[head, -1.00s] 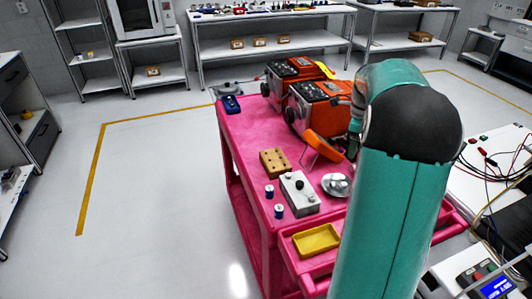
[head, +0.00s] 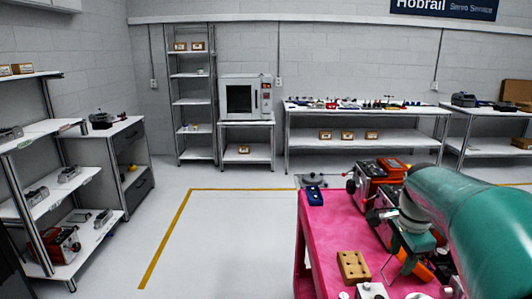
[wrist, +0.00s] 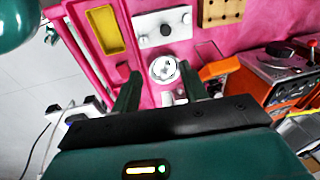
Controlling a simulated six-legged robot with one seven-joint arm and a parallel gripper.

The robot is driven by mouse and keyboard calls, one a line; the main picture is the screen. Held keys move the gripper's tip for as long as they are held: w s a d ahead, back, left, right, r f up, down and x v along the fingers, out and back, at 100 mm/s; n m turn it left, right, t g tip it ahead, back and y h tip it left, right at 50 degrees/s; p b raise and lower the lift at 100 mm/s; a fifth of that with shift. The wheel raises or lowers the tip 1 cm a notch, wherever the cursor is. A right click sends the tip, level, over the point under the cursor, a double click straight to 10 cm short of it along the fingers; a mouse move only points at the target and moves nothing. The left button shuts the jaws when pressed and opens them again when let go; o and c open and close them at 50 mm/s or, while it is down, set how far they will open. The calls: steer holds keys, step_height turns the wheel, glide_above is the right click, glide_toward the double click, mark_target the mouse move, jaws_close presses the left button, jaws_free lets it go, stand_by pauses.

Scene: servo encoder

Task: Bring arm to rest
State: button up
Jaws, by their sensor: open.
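My teal arm (head: 470,220) reaches in from the lower right of the head view, over the pink cart (head: 328,232). Its far end bends down above the cart, and the fingers cannot be made out there. In the wrist view my gripper (wrist: 159,72) is open, with its two dark fingers apart and nothing held between them. A round silver part (wrist: 163,68) shows on the cart between and beyond the fingertips; the gap to it is hard to judge.
Shelves (head: 38,195) stand at left. The floor (head: 225,245) left of the cart is clear.

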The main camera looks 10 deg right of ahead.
steer(key=s+a+n+t, duration=0.2)
steer(key=s+a+n, duration=0.5)
steer(key=a+n, duration=0.2)
steer(key=s+a+f+n+t+y, duration=0.1)
steer(key=s+a+n, duration=0.7)
steer(key=a, duration=0.4)
steer(key=shift+a+n+t, duration=0.2)
steer(key=shift+n+t, duration=0.2)
steer(key=shift+n, duration=0.4)
